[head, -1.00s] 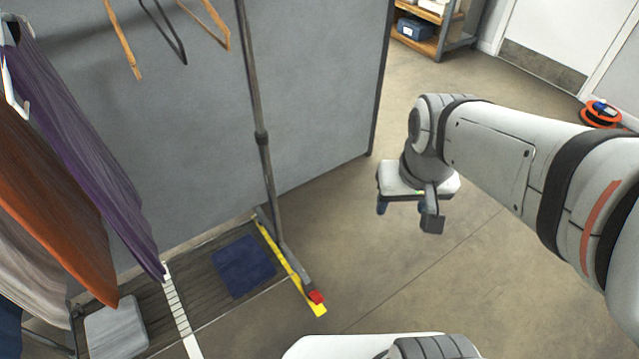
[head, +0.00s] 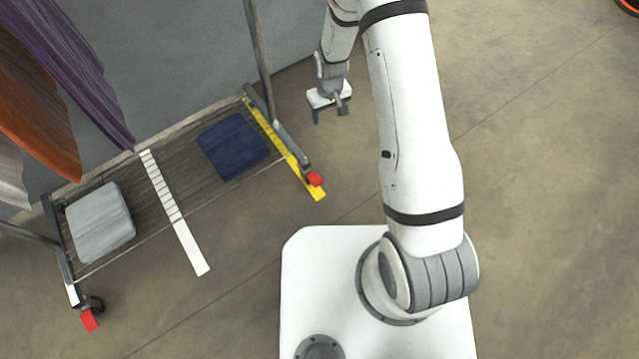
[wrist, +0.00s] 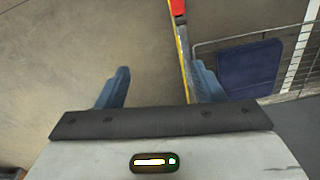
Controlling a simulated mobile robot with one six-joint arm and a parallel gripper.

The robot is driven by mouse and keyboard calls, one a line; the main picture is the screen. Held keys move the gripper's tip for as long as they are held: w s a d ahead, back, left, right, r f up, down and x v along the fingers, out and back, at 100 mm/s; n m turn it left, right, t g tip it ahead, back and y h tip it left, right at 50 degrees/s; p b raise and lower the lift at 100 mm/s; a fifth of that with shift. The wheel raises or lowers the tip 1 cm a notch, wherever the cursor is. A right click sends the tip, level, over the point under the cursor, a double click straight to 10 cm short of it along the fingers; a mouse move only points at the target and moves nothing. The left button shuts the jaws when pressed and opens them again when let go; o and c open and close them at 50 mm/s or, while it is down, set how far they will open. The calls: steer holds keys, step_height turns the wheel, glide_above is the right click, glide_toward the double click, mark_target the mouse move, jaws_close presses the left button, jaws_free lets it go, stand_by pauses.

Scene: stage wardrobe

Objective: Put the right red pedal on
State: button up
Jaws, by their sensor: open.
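The right red pedal (head: 316,179) sits at the near right foot of the wheeled clothes rack, beside a yellow floor strip (head: 297,168). In the wrist view the red pedal (wrist: 177,7) is at the top edge, partly cut off, beyond my fingertips. My gripper (head: 329,114) is open and empty, apart from the pedal and farther back, near the rack's right end. In the wrist view its blue fingers (wrist: 161,73) are spread, with bare floor between them and the yellow strip by the right finger. Another red pedal (head: 89,320) is at the rack's left foot.
The rack's wire shelf holds a folded navy cloth (head: 233,146) and a grey cushion-like item (head: 100,222). Purple and orange garments (head: 35,120) hang at the left. A white marked strip (head: 175,215) crosses the shelf.

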mark_target(318, 182)
steer(key=shift+n+g, duration=0.4)
steer(key=shift+n, duration=0.5)
steer(key=s+a+f+b, duration=0.1)
steer(key=f+b, duration=0.1)
steer(key=f, duration=0.9)
steer(key=s+a+f+b, duration=0.1)
steer(key=s+f+b, duration=0.1)
steer(key=f, duration=1)
steer(key=s+a+f+b, duration=0.1)
steer(key=f+b, duration=0.3)
steer(key=f, duration=0.8)
steer(key=shift+s, duration=0.3)
steer(key=shift+f, duration=0.65)
steer(key=shift+c, duration=0.3)
